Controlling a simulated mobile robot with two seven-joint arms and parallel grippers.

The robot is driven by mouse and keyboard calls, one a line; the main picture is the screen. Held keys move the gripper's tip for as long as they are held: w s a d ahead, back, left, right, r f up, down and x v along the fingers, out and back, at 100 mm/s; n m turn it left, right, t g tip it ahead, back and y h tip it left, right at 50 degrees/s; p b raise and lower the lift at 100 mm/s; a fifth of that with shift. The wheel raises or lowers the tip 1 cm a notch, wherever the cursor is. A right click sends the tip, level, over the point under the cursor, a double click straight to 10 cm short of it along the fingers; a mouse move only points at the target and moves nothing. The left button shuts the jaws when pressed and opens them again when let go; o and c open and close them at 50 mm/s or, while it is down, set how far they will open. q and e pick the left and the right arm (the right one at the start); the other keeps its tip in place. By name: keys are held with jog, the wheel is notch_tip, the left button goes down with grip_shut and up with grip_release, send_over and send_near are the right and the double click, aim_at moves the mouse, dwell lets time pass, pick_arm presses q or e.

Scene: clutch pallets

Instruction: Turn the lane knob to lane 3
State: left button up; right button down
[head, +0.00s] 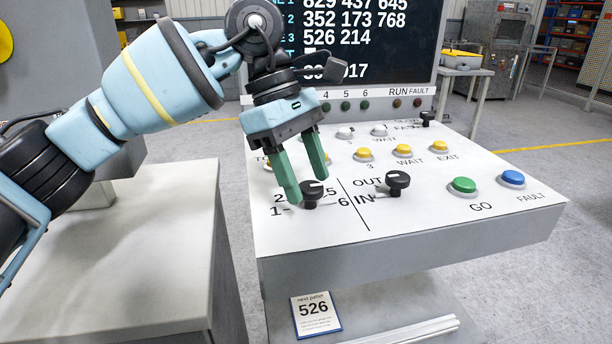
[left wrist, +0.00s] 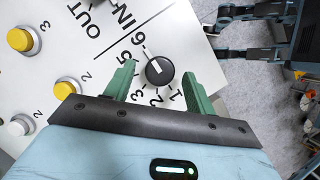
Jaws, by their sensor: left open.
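The lane knob (head: 311,194) is black and round with a white mark, on the front left of the sloped white panel, ringed by lane numbers. In the left wrist view the knob (left wrist: 160,71) shows whole. Its white mark lies on the side toward the 5 and 6, away from the 1; I cannot tell its exact lane. My left gripper (head: 305,190) is open, with green fingers pointing down at the knob. In the left wrist view its fingers (left wrist: 159,76) stand on either side of the knob, with gaps showing.
The OUT/IN knob (head: 398,182) sits close to the right, past a black line. A green GO button (head: 464,186), a blue FAULT button (head: 513,178) and several yellow buttons (head: 403,150) share the panel. A display (head: 345,40) rises behind. A 526 card (head: 315,312) is below.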

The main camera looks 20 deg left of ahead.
pick_arm(q)
jog(key=shift+d+f, duration=0.1)
jog(key=shift+f, duration=0.2)
jog(key=c, duration=1)
jog(key=shift+o, duration=0.2)
